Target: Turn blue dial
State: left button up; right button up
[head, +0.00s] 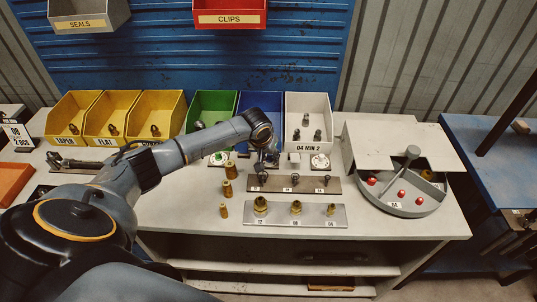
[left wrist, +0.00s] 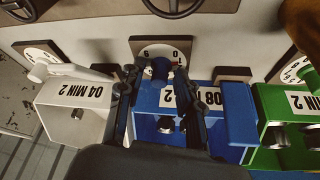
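The blue dial (left wrist: 160,69) is a blue knob in front of a white numbered face (left wrist: 163,50), in the middle of the left wrist view. In the head view it is mostly hidden behind my left gripper (head: 268,158). My left gripper (left wrist: 156,76) is open, with one dark finger on each side of the blue knob. Small gaps seem to show between fingers and knob; I cannot tell whether either touches. The blue bin (left wrist: 232,118) with its label lies beyond the fingers, partly covered by them. My right gripper is not in view.
A white dial (head: 320,161) and a green dial (head: 218,158) flank the blue one. White (head: 308,105) and green (head: 210,107) bins stand behind. A plate with fittings (head: 293,184) lies close in front. A round tray (head: 402,200) stands at right.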

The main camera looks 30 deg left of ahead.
pick_arm(q)
grip_shut()
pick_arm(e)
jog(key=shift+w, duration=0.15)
pick_arm(q)
jog(key=shift+m, duration=0.5)
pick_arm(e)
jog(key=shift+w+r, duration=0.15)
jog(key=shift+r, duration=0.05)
pick_arm(q)
jog(key=shift+a+m+h+p, duration=0.1)
jog(key=shift+m+h+p, duration=0.3)
jog(key=shift+m, duration=0.5)
jog(key=shift+a+m+h+b, duration=0.1)
jog(key=shift+m+h+b, duration=0.5)
jog(key=shift+m, duration=0.9)
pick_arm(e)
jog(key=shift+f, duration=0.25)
